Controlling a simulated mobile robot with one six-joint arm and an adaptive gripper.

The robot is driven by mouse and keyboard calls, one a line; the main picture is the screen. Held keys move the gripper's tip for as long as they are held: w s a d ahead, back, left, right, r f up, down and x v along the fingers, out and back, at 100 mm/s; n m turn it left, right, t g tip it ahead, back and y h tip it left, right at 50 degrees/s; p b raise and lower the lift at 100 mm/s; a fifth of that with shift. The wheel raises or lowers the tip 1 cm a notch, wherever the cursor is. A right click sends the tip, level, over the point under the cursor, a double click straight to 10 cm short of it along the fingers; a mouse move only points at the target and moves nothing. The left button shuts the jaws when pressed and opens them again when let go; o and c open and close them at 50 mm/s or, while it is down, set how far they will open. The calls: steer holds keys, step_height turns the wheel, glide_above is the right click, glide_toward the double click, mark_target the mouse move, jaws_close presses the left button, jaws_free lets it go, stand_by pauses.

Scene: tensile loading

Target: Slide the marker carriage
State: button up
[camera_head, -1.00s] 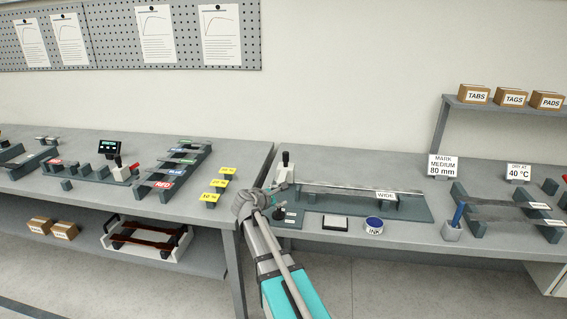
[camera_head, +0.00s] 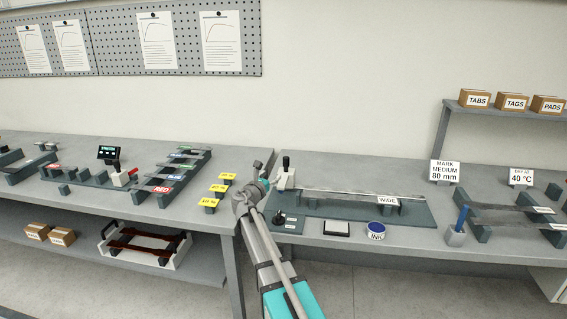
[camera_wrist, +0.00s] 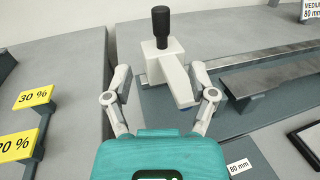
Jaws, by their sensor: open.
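The marker carriage (camera_head: 285,178) is a white block with an upright black knob, at the left end of a long rail on the grey marking fixture (camera_head: 345,211). In the wrist view, the carriage (camera_wrist: 164,58) stands straight ahead, with its white arm reaching toward me. My gripper (camera_wrist: 162,84) is open, with one finger on each side of that arm. The right finger looks close to the arm; whether it touches is unclear. In the head view my gripper (camera_head: 266,180) is just left of the carriage. A metal strip (camera_head: 345,193) lies along the fixture, with a WIDE label at its right.
A black pad (camera_head: 336,229) and a blue INK tin (camera_head: 376,229) sit in front of the fixture. Yellow percent signs (camera_head: 218,188) stand on the left bench, across a gap. A MARK MEDIUM 80 mm sign (camera_head: 445,171) stands behind, at right.

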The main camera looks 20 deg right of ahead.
mark_target(284, 162)
steer(key=x, duration=1.3)
steer(key=shift+w+d, duration=0.25)
jaws_close()
steer(key=shift+a, duration=0.35)
steer(key=shift+d, duration=0.2)
